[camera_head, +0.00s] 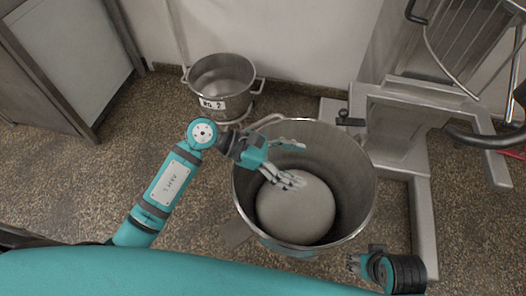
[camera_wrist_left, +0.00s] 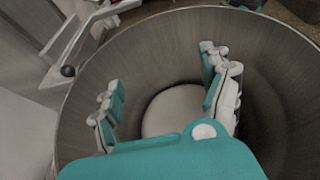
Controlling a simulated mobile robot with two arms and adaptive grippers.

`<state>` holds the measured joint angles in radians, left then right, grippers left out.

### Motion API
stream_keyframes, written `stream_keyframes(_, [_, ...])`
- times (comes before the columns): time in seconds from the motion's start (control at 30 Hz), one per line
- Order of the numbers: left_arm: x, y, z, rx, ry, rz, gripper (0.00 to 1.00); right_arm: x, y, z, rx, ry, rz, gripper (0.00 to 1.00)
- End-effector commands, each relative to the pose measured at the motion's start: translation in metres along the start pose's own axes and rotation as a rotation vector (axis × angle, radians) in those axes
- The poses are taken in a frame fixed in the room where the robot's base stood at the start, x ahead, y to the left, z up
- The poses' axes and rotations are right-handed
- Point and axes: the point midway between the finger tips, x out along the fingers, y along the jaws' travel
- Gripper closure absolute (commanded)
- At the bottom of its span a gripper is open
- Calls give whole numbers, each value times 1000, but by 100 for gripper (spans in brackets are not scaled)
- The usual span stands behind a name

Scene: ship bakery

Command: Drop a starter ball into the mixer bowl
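The mixer bowl (camera_head: 361,200) is a large metal bowl standing on the floor in the head view. A big pale round ball (camera_head: 305,215) of dough lies in its bottom; I cannot tell if this is the starter ball. My left gripper (camera_head: 302,165) is open above the bowl's mouth, its fingers apart and nothing between them. In the left wrist view, the fingers (camera_wrist_left: 160,75) are spread inside the bowl's outline (camera_wrist_left: 110,65), with the pale ball (camera_wrist_left: 174,108) below and beyond them. My right gripper (camera_head: 362,262) is partly visible beside the bowl's lower right; its fingers are unclear.
A smaller two-handled metal pot (camera_head: 222,76) with a label stands near the back wall. The mixer stand (camera_head: 420,92) rises right of the bowl, with a wire guard (camera_head: 480,40) above. A grey cabinet (camera_head: 65,60) is at the upper left. Speckled floor is open at left.

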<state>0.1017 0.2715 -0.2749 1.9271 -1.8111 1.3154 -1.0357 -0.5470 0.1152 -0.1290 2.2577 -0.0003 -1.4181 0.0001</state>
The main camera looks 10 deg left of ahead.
Motion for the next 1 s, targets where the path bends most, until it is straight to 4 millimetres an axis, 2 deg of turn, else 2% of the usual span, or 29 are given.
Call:
stream_keyframes(0.27, [-1, 0, -1, 0, 1, 0, 18, 1, 0, 0, -1, 2, -1, 60])
stream_keyframes(0.37, [-7, 0, -1, 0, 3, 1, 18, 1, 0, 0, -1, 2, -1, 60])
stream_keyframes(0.47, [-22, 1, -2, 0, 5, 3, 18, 0, 0, 0, -1, 1, -1, 60])
stream_keyframes(0.8, [-92, 0, -1, 1, 5, 1, 18, 0, 0, 0, -1, 1, -1, 60])
stream_keyframes(1.0, [-116, 0, -1, 0, 2, 1, 18, 0, 0, 0, 0, 1, -1, 60])
